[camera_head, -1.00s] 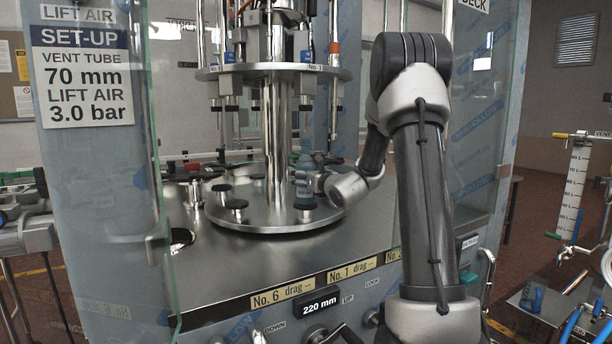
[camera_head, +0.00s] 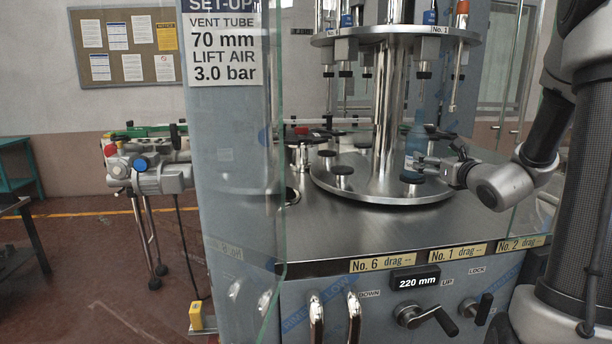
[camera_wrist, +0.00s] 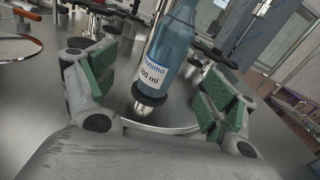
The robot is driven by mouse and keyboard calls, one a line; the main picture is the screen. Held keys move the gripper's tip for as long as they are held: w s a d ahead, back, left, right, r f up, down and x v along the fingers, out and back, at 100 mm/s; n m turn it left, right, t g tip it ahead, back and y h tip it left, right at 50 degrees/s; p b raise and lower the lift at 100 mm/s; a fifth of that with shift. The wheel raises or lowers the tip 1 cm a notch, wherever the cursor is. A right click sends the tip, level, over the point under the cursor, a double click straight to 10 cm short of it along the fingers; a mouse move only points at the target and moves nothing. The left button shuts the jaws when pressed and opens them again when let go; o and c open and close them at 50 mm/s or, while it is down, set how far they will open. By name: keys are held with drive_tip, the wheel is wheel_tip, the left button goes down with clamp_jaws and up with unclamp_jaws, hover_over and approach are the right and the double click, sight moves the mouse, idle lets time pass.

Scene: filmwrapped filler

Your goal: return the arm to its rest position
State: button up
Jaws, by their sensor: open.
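My gripper (camera_head: 440,165) is at the right of the filler's round plate in the head view, beside a blue bottle (camera_head: 416,141). In the wrist view my gripper (camera_wrist: 157,95) is open, with green pads on both fingers. The blue bottle (camera_wrist: 172,52) stands between and beyond the pads, and a gap shows on each side. Its label ends in "500 ml" or similar. It sits on a dark round pedestal (camera_wrist: 148,98). My arm comes in from the right edge of the head view.
The filler's round steel plate (camera_head: 345,189) carries several black-topped pedestals, with nozzles hanging above. A glass panel (camera_head: 275,230) and column (camera_head: 225,160) stand on the left. A control panel with a crank (camera_head: 425,317) is in front. A tripod-mounted machine (camera_head: 150,175) stands left; open floor lies around it.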

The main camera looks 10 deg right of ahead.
drive_tip(key=s+a+f+n+g+y, duration=0.2)
drive_tip(key=s+a+f+n, duration=0.1)
drive_tip(key=s+a+n, duration=0.1)
drive_tip(key=s+a+f+n+g+y, duration=0.2)
drive_tip(key=s+a+f+n+g, duration=0.1)
drive_tip(key=s+a+n, duration=0.1)
drive_tip(key=s+a+f+n+g+y, duration=0.3)
drive_tip(key=s+a+n, duration=0.1)
drive_tip(key=s+n, duration=0.1)
drive_tip(key=shift+s+n, duration=0.4)
drive_tip(key=shift+s, duration=0.2)
drive_tip(key=s+d+f+n+g+h, duration=0.15)
drive_tip(key=s+n+g+h, duration=0.25)
drive_tip(key=s+n+g, duration=0.8)
drive_tip(key=s+d+r+n+t+h, duration=0.1)
drive_tip(key=s+r+n+t+h, duration=0.2)
drive_tip(key=s+r+n+t, duration=0.3)
drive_tip(key=shift+s+d+r+n+t+h, duration=0.35)
drive_tip(key=shift+s+r+n, duration=0.5)
drive_tip(key=shift+n, duration=0.55)
